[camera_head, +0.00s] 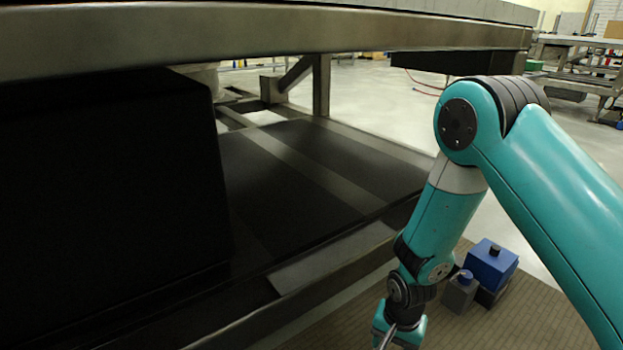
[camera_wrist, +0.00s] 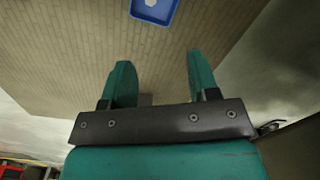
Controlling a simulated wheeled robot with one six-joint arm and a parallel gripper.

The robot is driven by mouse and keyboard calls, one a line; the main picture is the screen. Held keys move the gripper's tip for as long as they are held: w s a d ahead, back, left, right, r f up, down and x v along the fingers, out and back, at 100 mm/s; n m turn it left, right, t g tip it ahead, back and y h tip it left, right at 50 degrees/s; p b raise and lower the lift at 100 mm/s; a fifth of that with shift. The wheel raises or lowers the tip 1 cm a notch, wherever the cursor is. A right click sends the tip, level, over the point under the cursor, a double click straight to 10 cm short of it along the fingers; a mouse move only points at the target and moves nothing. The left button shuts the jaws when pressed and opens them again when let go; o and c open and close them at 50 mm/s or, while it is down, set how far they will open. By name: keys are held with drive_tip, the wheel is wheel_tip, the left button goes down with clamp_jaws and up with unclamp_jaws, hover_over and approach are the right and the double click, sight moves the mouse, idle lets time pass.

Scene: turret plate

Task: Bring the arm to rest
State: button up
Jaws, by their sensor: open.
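My teal arm reaches down on the right side of the head view, beside a metal-framed bench (camera_head: 270,30). My gripper shows in the wrist view (camera_wrist: 157,80), with its two teal fingers apart and nothing between them. It hangs above a brown slatted floor mat (camera_wrist: 70,60). In the head view the fingertips are cut off or hidden at the bottom edge. No turret plate can be made out in either view.
A blue box with a dark knob (camera_head: 491,262) and a smaller grey block with a blue top (camera_head: 460,292) stand on the mat, close right of my arm. A blue tray-like thing (camera_wrist: 153,10) is at the top of the wrist view. A dark box (camera_head: 110,180) is under the bench.

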drive_tip(key=s+a+r+n+y+p, duration=0.1)
drive_tip(key=s+a+r+n+p, duration=0.15)
drive_tip(key=r, duration=0.95)
drive_tip(key=s+a+r+n+y+p, duration=0.1)
drive_tip(key=r+n, duration=0.2)
drive_tip(key=r, duration=0.8)
drive_tip(key=s+r+n+y+p, duration=0.1)
drive_tip(key=s+r+n+p, duration=0.25)
drive_tip(key=s+r, duration=0.5)
drive_tip(key=s+r+n+y+p, duration=0.1)
drive_tip(key=s+r+n+p, duration=0.4)
drive_tip(key=r, duration=0.7)
wheel_tip(320, 180, up, 36)
drive_tip(key=m+p, duration=0.1)
drive_tip(key=p, duration=3.2)
drive_tip(key=shift+s+d+r+p, duration=0.15)
drive_tip(key=shift+s+r+p, duration=0.1)
drive_tip(key=shift+p, duration=0.15)
drive_tip(key=shift+f, duration=0.1)
drive_tip(key=shift+c, duration=1.2)
